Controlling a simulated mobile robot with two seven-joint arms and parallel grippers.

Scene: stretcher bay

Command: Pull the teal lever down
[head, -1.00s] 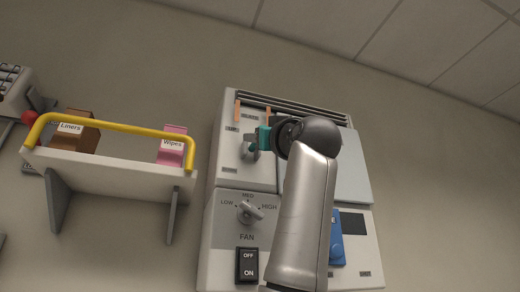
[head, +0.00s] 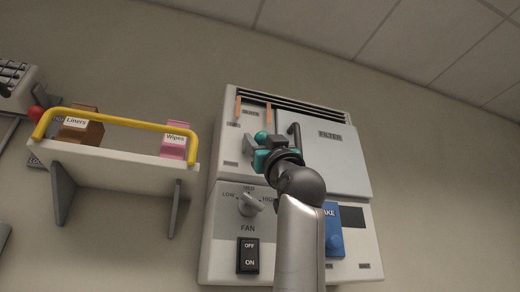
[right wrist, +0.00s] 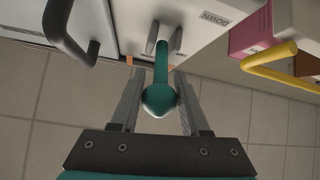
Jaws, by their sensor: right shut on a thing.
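The teal lever (right wrist: 161,65) lies between the two grey fingers of my right gripper (right wrist: 158,76) in the right wrist view, its rounded knob towards the palm. Its grey mount is on the wall panel by a DOWN label. In the head view the teal knob (head: 261,136) shows just above my right gripper (head: 252,150), at the panel's upper left section. The gripper is shut on the lever; its wrist hides part of the panel behind. My left gripper is not in view.
A black handle (head: 295,142) of the FILTER door (head: 335,160) is close right of my gripper. Below are a fan knob (head: 250,203), an OFF/ON rocker (head: 248,256) and a blue part (head: 333,230). A shelf (head: 110,165) with a yellow rail (head: 115,122) is at left.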

